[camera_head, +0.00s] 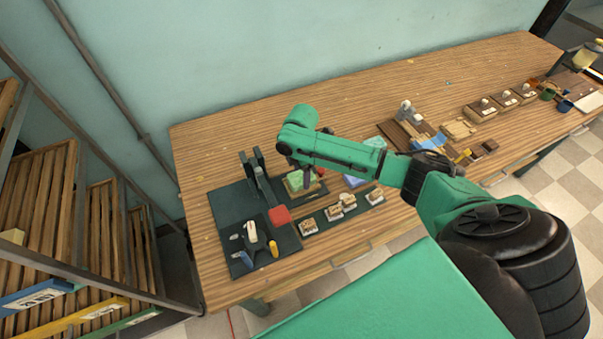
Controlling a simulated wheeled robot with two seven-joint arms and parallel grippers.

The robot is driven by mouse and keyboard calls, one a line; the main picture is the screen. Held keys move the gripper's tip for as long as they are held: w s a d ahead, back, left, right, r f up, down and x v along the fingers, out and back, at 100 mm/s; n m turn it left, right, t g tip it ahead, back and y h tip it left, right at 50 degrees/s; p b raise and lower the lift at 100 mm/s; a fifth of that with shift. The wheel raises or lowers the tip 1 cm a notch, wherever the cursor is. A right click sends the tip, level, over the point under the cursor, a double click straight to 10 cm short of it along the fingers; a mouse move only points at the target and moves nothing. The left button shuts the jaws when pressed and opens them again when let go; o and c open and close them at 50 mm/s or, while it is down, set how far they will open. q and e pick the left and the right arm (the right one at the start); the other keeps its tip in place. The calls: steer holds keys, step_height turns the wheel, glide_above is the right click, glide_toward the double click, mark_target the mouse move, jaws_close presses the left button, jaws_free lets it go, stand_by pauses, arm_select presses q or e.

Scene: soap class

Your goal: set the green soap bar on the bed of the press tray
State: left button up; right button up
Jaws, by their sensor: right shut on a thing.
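The light green soap bar (293,182) is low on the dark mat, at the wooden-edged press tray (314,188). My right gripper (305,183) reaches down from above and is shut on the green soap bar. The gripper and wrist hide part of the bar. At this size I cannot tell whether the bar touches the tray's bed or is held just above it. My left gripper is not in view.
Dark upright posts (252,167) stand just left of the tray. A red block (279,215) and several stamped bars (333,212) lie in front. A pale green and violet stack (356,180) is to the right. Bare wooden table (215,150) lies behind.

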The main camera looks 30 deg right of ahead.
steer(key=shift+f, duration=0.55)
stand_by(0.4)
steer(key=o, duration=1.5)
step_height(320, 180, up, 6)
steer(key=p, duration=0.6)
steer(key=shift+r+p, duration=0.1)
steer(key=shift+p, duration=0.3)
